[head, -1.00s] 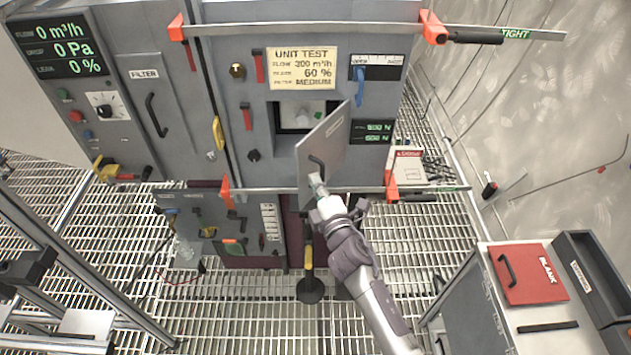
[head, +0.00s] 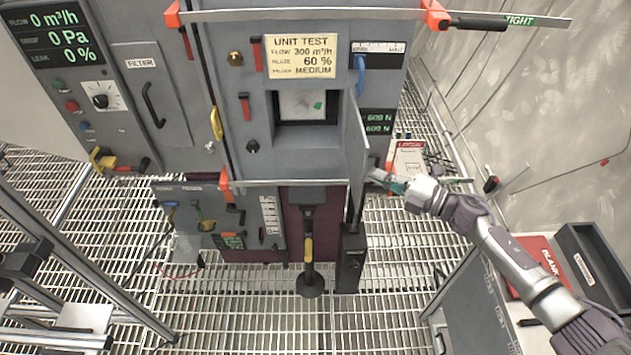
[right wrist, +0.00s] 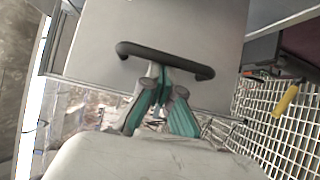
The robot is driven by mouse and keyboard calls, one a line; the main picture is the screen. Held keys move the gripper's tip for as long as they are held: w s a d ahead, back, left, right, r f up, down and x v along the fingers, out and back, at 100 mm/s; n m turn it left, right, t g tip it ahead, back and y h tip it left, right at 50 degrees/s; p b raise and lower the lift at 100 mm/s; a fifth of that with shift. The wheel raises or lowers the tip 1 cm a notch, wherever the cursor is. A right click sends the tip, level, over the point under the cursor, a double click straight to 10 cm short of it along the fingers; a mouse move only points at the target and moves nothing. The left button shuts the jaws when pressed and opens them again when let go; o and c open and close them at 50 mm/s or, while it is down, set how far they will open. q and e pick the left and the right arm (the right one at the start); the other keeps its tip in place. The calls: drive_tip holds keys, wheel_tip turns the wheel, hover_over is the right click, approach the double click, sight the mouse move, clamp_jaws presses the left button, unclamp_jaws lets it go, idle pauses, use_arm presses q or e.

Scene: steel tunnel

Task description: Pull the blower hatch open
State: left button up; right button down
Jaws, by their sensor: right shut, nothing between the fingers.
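The blower hatch (head: 355,150) stands swung out from the cabinet on its right-hand side, seen nearly edge-on in the head view. My left gripper is out of view.
A long steel bar (head: 330,14) with orange clamps crosses above the hatch, and another (head: 290,183) crosses below. A red BLANK plate (head: 540,262) lies on the bench at right, partly behind my right arm. Grating floor (head: 250,310) is open in front.

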drive_tip(key=shift+w+d+g+b, duration=0.15)
drive_tip(key=shift+w+d+b, duration=0.1)
drive_tip(key=shift+d+b, duration=0.35)
drive_tip(key=shift+w+d+g+b, duration=0.15)
drive_tip(key=shift+w+d+b, duration=0.2)
drive_tip(key=shift+d, duration=0.45)
drive_tip(key=shift+s+d, duration=0.1)
